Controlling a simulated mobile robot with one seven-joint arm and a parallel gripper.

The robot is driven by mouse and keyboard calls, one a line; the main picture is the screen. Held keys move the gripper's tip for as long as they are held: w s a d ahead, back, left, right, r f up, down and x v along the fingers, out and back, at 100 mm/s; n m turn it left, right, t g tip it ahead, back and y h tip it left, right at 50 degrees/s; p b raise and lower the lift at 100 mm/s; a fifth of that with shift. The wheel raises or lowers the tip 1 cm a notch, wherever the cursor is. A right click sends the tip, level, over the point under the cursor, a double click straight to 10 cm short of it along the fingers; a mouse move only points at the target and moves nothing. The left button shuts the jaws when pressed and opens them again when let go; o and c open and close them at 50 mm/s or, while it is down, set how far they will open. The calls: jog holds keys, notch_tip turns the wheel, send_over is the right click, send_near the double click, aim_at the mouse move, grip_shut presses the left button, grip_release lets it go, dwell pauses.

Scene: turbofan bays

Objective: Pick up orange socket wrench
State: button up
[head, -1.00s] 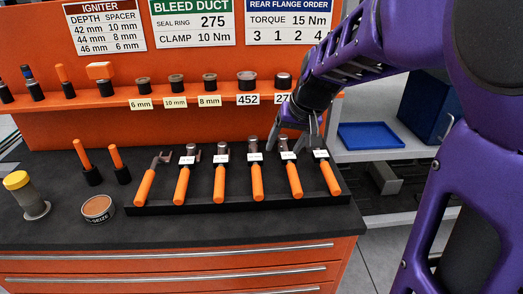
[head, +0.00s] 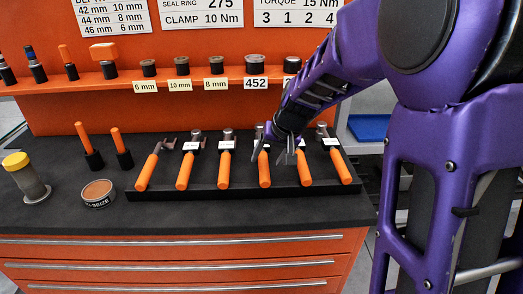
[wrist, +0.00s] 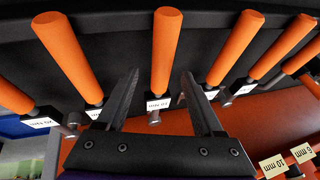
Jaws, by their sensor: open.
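My gripper (head: 275,157) is open and empty over the right half of the tray. In the wrist view, the orange handle of one socket wrench (wrist: 165,50) runs between the open fingers of my gripper (wrist: 160,75); it appears to be the third from the right (head: 264,170) in the head view. The fingers do not visibly touch it. Its label is partly hidden and hard to read.
Neighbouring wrenches (head: 305,168) lie close on both sides. An orange shelf (head: 115,82) with sockets and size labels stands behind the tray.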

aim_at(265, 161)
jog(key=x, duration=0.2)
jog(key=b+x, duration=0.1)
jog(key=x, duration=0.2)
jog(key=shift+w+r, duration=0.2)
jog(key=shift+w, duration=0.05)
grip_shut()
jog(key=shift+r, duration=0.1)
